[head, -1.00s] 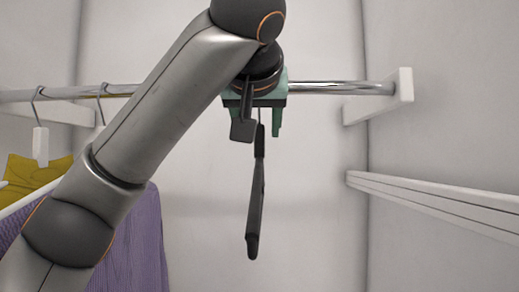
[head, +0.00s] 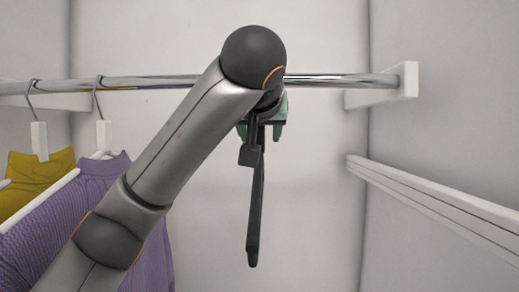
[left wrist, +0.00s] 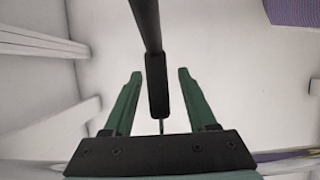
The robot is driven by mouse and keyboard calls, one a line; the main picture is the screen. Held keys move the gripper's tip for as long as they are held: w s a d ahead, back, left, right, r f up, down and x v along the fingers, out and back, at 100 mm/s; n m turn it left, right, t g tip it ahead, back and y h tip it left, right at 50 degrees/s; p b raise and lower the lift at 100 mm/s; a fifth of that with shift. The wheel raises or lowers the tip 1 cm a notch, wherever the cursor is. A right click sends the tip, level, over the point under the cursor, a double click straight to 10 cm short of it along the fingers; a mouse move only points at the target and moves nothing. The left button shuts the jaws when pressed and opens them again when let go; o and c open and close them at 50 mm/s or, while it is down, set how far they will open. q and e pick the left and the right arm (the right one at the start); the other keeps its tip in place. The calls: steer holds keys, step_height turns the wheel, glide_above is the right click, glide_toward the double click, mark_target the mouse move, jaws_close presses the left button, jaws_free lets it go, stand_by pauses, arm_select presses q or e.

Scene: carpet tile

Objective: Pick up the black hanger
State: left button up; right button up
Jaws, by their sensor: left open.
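The black hanger (head: 255,215) hangs edge-on in the middle of the head view, below the rail, with its upper part partly hidden by my left gripper. My left gripper (head: 261,133) is at the top of the hanger, just below the rail, with its green fingers apart. In the left wrist view, the hanger's dark bar (left wrist: 157,85) runs between the two open fingers (left wrist: 156,76), with a gap on each side. A thin hook stem shows near the gripper's base there. My right gripper is not in view.
A metal rail (head: 335,80) crosses the closet and ends at a white bracket (head: 410,80). A yellow garment (head: 40,180) and a purple garment (head: 90,215) hang on white hangers at the left. A white ledge (head: 430,205) runs along the right wall.

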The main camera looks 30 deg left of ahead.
arm_select(q)
steer(key=shift+c, duration=0.2)
jaws_close()
steer(key=shift+r, duration=0.15)
stand_by(0.5)
